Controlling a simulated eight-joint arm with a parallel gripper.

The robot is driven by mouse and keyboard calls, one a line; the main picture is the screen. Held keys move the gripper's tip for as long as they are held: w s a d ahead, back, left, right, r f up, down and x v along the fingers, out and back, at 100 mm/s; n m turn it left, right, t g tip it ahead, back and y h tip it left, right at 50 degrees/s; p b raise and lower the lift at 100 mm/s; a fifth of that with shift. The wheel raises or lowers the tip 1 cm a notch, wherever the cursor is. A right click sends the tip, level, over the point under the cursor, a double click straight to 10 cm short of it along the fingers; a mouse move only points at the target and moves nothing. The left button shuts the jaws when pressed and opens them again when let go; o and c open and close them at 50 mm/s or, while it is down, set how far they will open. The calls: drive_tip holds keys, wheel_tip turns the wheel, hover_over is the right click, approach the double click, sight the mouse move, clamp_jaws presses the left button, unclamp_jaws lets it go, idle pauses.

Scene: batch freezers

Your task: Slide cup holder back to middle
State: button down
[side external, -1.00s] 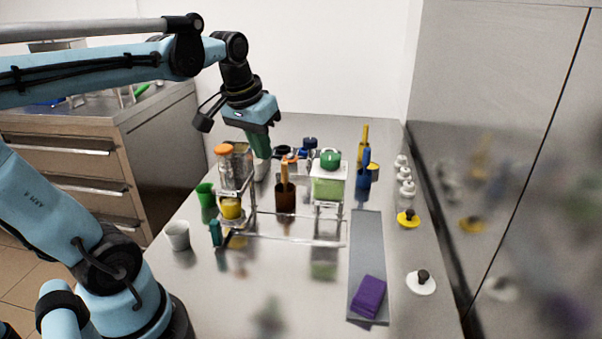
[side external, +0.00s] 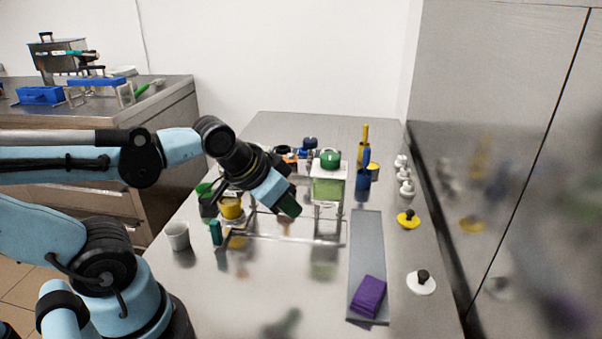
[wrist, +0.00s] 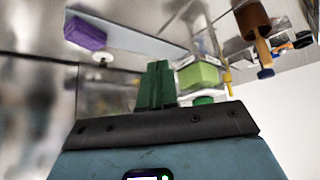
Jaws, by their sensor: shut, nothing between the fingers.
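A clear rack with a low front rail (side external: 290,240) stands mid-table; I take it as the cup holder but cannot be sure. A yellow cup (side external: 231,208) is at its left and a clear container with green contents (side external: 328,188) at its right. My gripper (side external: 288,208) is over the middle of the rack, tilted down to the right, its green fingers shut and empty. I cannot tell whether it touches the rack. My arm mostly hides the brown cup behind it; the wrist view shows this cup (wrist: 252,20) at upper right and the shut green fingers (wrist: 156,85) in the middle.
A grey strip (side external: 367,245) with a purple block (side external: 368,296) lies right of the rack. A white cup (side external: 177,236) stands at left. Yellow (side external: 408,218) and white (side external: 421,282) knobbed lids lie near the right wall.

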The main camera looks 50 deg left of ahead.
drive_tip(key=c, duration=1.8)
unclamp_jaws()
drive_tip(key=shift+o, duration=1.2)
drive_tip(key=shift+a, duration=0.2)
drive_tip(key=o, duration=0.6)
drive_tip(key=a+n+g, duration=0.1)
drive_tip(key=a, duration=0.1)
drive_tip(key=s+a+n+g, duration=0.1)
drive_tip(key=a, duration=0.1)
drive_tip(key=s+a+n+y, duration=0.1)
drive_tip(key=a, duration=0.1)
drive_tip(key=shift+a+f+g, duration=0.1)
drive_tip(key=shift+a+g, duration=0.1)
drive_tip(key=shift+g, duration=0.2)
drive_tip(key=shift+c, duration=0.2)
drive_tip(key=n+g+h, duration=0.1)
drive_tip(key=n+g, duration=0.3)
drive_tip(key=n, duration=0.2)
approach(215, 221)
drive_tip(key=shift+f, duration=5.95)
clamp_jaws()
drive_tip(key=shift+w, duration=0.1)
